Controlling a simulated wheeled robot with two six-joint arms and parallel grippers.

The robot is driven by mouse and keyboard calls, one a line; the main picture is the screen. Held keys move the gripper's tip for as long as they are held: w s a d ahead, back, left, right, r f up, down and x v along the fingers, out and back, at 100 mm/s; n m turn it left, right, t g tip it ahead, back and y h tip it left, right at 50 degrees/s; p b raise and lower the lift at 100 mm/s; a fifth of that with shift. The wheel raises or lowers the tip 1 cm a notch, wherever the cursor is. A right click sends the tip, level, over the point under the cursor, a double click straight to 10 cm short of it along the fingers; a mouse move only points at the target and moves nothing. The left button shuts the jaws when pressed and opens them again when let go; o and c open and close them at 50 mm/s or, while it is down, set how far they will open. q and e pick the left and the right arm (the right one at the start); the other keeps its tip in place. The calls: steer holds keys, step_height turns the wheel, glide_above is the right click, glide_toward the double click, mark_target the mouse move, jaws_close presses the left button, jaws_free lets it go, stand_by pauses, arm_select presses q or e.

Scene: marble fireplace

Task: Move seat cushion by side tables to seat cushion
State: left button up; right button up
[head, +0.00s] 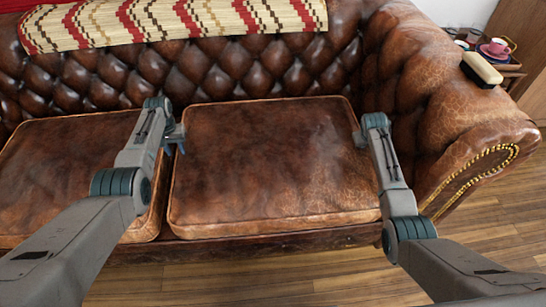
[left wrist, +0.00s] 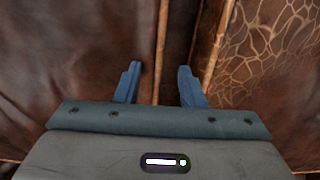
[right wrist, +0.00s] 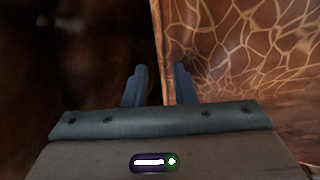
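The right-hand seat cushion (head: 270,165) is brown cracked leather with light piping and lies flat on the sofa seat. A second seat cushion (head: 65,165) lies to its left, with a narrow gap between them. My left gripper (head: 175,140) is at this gap, pointing down. Its two fingers (left wrist: 159,88) are apart, with a piped edge and dark gap between them in the left wrist view. My right gripper (head: 361,138) is at the right side of the right-hand cushion, mostly hidden by its arm. Its fingers (right wrist: 160,88) are apart over a piped leather edge.
The tufted leather sofa back (head: 200,68) rises behind the cushions, with a patterned throw (head: 150,22) over it. Wooden floor lies in front.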

arm_select(q)
steer(key=c, duration=0.5)
arm_select(e)
steer(key=c, duration=0.5)
arm_select(q)
jaws_close()
arm_select(e)
jaws_close()
arm_select(q)
steer(key=shift+w+r, duration=0.15)
steer(key=shift+r, duration=0.1)
arm_select(e)
steer(key=shift+w+r, duration=0.15)
steer(key=shift+r, duration=0.1)
